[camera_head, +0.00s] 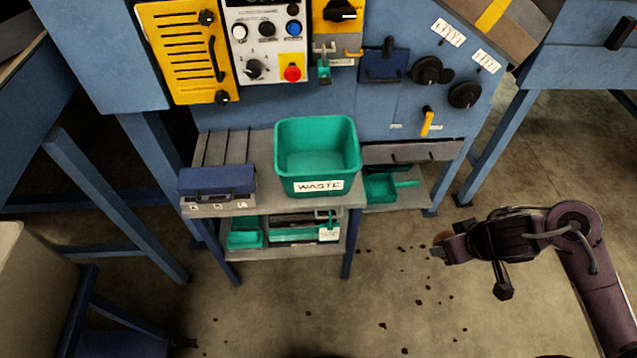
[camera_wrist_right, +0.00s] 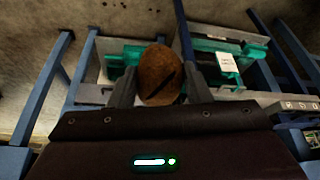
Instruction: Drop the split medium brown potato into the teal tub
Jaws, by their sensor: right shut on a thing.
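The split brown potato (camera_wrist_right: 161,75) shows in the right wrist view with a dark split down its side. My right gripper (camera_wrist_right: 160,88) is shut on it, one finger on each side. In the head view my right gripper (camera_head: 438,245) is to the right of the small table, over the floor, with only a bit of the potato (camera_head: 441,237) visible at its tip. The teal tub (camera_head: 317,160), labelled WASTE, stands upright on the small table and looks empty inside. The gripper and potato are apart from the tub, to its right. My left gripper is not in view.
The tub stands on a grey table (camera_head: 275,206) beside a blue box (camera_head: 217,181). A lower shelf holds teal trays (camera_head: 245,232). A teal scoop (camera_head: 383,187) lies on a shelf to the right. The blue machine panel (camera_head: 290,108) rises behind. Dark crumbs dot the floor.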

